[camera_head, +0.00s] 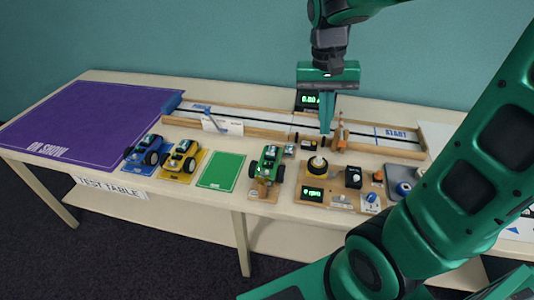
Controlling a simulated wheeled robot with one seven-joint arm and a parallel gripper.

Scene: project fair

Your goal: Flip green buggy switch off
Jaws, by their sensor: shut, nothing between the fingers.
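The green buggy (268,163) stands on a small wooden stand at the front of the table, just right of the green mat. Its switch is too small to make out, so I cannot tell its position. My gripper (326,130) points down, shut and empty, to the right of and behind the green buggy. Its fingertips look near the front rail of the track, apart from the buggy.
A blue buggy (143,149) and a yellow buggy (181,156) stand left of the bare green mat (221,170). A wooden control board (330,200) with knobs and a display is right of the green buggy. The track (260,122) runs behind. A purple mat (80,118) lies far left.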

